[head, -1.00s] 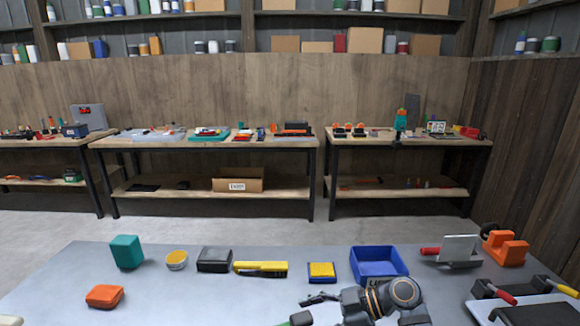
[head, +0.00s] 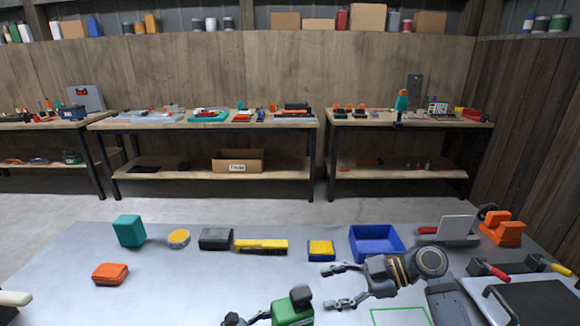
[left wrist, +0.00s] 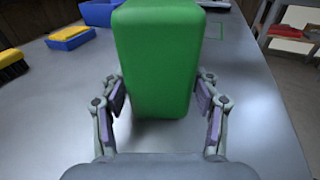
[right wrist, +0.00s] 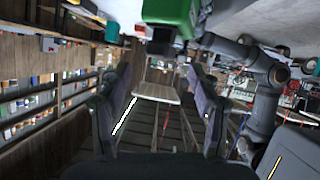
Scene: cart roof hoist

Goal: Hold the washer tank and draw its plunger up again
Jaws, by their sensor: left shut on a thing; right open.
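The washer tank (head: 292,310) is a green block at the bottom of the head view. Its dark plunger knob (head: 300,293) stands on top. My left gripper (head: 252,319) is shut on the tank, and its fingers flank the green body in the left wrist view (left wrist: 158,70). My right gripper (head: 342,286) is open and empty, just right of the knob and apart from it. In the right wrist view the tank (right wrist: 172,12) and the dark knob (right wrist: 160,38) show at the top, beyond the open fingers. The tank's lower part is cut off in the head view.
A blue bin (head: 376,243), a blue-yellow block (head: 321,249), a yellow brush (head: 262,246) and a teal block (head: 129,230) line the bench's far side. An orange block (head: 110,273) lies left. A green outline (head: 400,316) marks the bench at right. The bench's left middle is clear.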

